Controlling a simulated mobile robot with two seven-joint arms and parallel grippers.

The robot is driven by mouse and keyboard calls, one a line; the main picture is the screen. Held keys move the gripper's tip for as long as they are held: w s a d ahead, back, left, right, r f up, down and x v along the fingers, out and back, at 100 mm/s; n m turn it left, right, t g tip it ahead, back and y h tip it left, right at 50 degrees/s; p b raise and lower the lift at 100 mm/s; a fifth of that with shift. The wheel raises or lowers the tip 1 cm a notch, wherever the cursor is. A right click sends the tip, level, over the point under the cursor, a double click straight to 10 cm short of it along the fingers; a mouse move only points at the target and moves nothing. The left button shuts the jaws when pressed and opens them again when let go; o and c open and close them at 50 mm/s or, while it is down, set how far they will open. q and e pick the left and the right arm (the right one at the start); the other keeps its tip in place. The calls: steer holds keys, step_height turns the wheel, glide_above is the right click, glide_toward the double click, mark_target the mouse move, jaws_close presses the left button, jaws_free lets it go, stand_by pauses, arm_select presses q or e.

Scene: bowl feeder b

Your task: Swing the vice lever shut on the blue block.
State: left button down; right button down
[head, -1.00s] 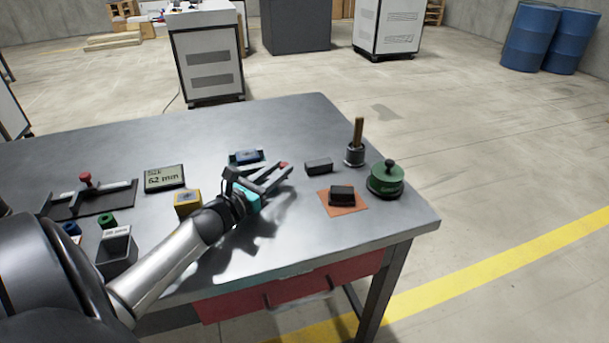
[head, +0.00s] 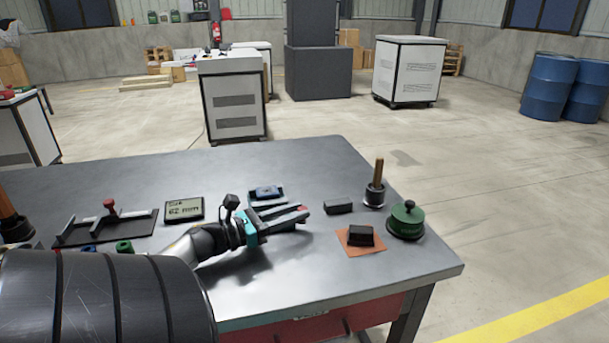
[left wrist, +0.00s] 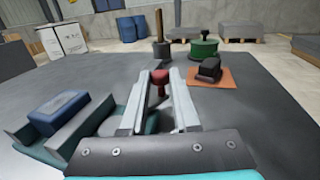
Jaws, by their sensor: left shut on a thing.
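The vice (head: 281,196) is a small grey-green fixture on the bench, just behind my left gripper in the head view. The blue block (head: 266,190) sits in it; in the left wrist view the block (left wrist: 58,112) lies at the left between the vice's walls. Whether the far jaw touches it I cannot tell. My left gripper (head: 303,209) is shut on the lever's red knob (left wrist: 160,77), which shows between the fingertips in the left wrist view. The lever arm below the knob is mostly hidden by the fingers. My right gripper is not in view.
A dark block (head: 338,207), a wooden-handled tool in a holder (head: 375,185), a green lidded pot (head: 406,221) and a black block on an orange mat (head: 352,249) stand to the right. A display (head: 184,209) and a red-knobbed fixture (head: 109,206) are left.

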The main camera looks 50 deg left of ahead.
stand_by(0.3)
arm_select(q)
steer(key=c, duration=0.6)
jaws_free()
steer(key=shift+c, duration=0.2)
steer(key=shift+r, duration=0.25)
steer(key=shift+r+p, duration=0.45)
steer(key=shift+r, duration=0.25)
step_height(320, 180, up, 18)
steer(key=p, duration=0.7)
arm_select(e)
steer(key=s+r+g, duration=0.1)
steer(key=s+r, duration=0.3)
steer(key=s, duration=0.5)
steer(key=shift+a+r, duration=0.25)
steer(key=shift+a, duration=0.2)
